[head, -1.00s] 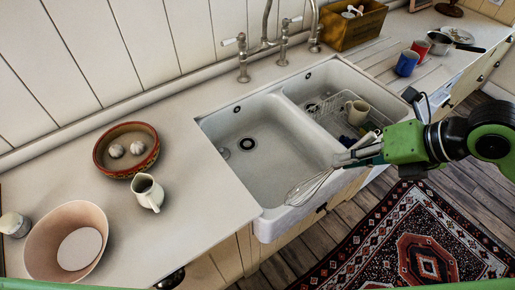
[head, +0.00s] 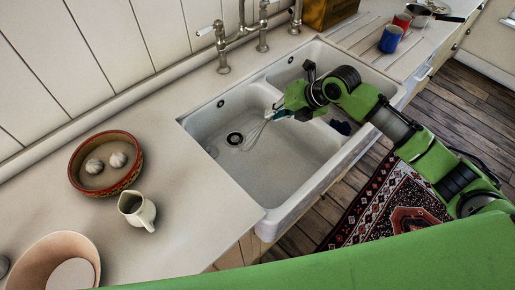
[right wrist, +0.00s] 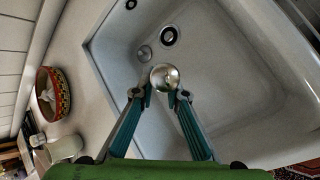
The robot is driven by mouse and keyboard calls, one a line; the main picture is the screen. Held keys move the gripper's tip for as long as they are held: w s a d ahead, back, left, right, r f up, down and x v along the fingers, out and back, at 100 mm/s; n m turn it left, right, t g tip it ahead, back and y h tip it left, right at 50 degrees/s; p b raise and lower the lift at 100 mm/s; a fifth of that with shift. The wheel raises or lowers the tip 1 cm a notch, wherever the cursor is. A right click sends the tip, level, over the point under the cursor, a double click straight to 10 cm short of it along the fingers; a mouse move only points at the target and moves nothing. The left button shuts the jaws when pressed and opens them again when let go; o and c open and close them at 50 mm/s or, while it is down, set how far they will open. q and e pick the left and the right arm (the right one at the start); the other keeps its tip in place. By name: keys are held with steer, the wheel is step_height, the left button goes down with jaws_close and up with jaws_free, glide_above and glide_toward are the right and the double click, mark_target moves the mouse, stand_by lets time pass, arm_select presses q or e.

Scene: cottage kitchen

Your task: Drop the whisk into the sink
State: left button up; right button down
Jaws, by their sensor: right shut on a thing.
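The wire whisk (head: 256,132) hangs from my right gripper (head: 283,114), its wire loops pointing down and left over the left basin of the white double sink (head: 280,178). In the right wrist view my right gripper (right wrist: 162,97) is shut on the whisk, whose round metal end (right wrist: 165,77) shows between the fingertips, with the sink basin (right wrist: 225,75) below. The rest of the whisk is hidden behind that end there. How far the loops are above the basin floor I cannot tell. My left gripper is not in view.
A bowl with garlic bulbs (head: 75,172), a cream jug (head: 137,209) and a pinkish bowl (head: 45,262) stand on the counter left of the sink. The tap (head: 222,55) rises behind it. Blue (head: 390,40) and red (head: 402,21) mugs stand right.

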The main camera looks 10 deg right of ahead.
steer(key=shift+w+a+f, duration=0.2)
steer(key=shift+a+f, duration=0.1)
steer(key=shift+f, duration=0.05)
step_height(320, 180, down, 6)
steer(key=b, duration=0.4)
steer(key=shift+b, duration=0.3)
steer(key=shift+w, duration=0.1)
steer(key=c, duration=1.9)
jaws_free()
steer(key=v, duration=1.2)
